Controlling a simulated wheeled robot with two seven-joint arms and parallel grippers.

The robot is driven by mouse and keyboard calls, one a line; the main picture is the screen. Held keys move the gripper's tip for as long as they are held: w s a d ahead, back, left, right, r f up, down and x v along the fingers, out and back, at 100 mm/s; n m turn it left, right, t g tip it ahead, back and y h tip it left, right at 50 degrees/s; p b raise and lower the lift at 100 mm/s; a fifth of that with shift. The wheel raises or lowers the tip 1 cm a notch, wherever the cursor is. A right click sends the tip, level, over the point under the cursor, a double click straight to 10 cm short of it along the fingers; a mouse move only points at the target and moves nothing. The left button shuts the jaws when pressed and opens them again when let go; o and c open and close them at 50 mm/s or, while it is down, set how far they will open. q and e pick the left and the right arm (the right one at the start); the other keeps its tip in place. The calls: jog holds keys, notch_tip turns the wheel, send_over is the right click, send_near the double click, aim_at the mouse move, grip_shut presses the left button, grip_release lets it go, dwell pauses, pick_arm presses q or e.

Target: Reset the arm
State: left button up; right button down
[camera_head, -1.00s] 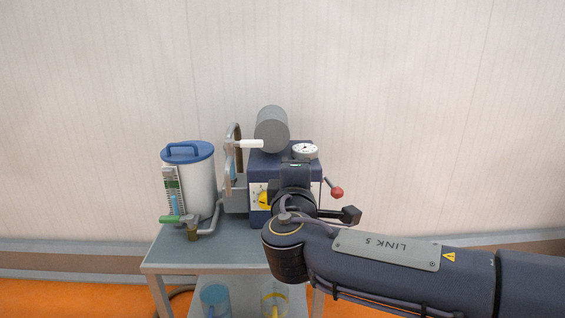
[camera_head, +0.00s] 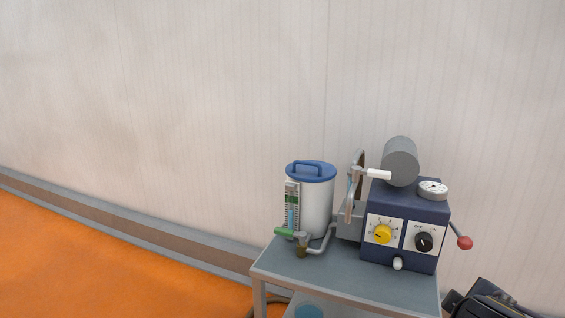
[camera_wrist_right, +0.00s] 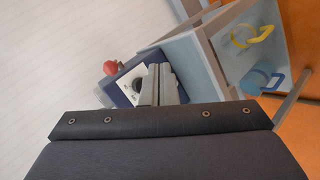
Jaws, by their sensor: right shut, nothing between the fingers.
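My right arm shows only as a dark piece at the lower right corner of the head view, with no fingers visible there. In the right wrist view my right gripper (camera_wrist_right: 158,86) is shut, its two grey fingers together and empty. Beyond the fingers is the blue machine (camera_wrist_right: 123,80) with its black knob and red-tipped lever. I cannot tell the exact gap, but the fingers do not visibly hold any part of it. In the head view the machine (camera_head: 405,222) stands on the cart, with a yellow dial and a black dial facing me. My left gripper is out of view.
A grey cart (camera_head: 335,282) carries the machine and a white canister (camera_head: 317,205) with a blue lid. A blue cup (camera_wrist_right: 258,80) and a yellow-handled jug (camera_wrist_right: 250,36) are on the lower shelf. Orange floor is open at the left, before the pale wall.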

jog(key=s+a+f+m+g+y, duration=0.4)
jog(key=s+f+m+y, duration=0.1)
jog(key=s+f, duration=0.45)
jog(key=s+a+m+t+y, duration=0.1)
jog(key=s+a+m+y, duration=0.35)
jog(key=a, duration=0.35)
notch_tip(320, 180, up, 38)
jog(key=p, duration=3.8)
jog(key=shift+n+y, duration=0.35)
jog(key=shift+n, duration=0.1)
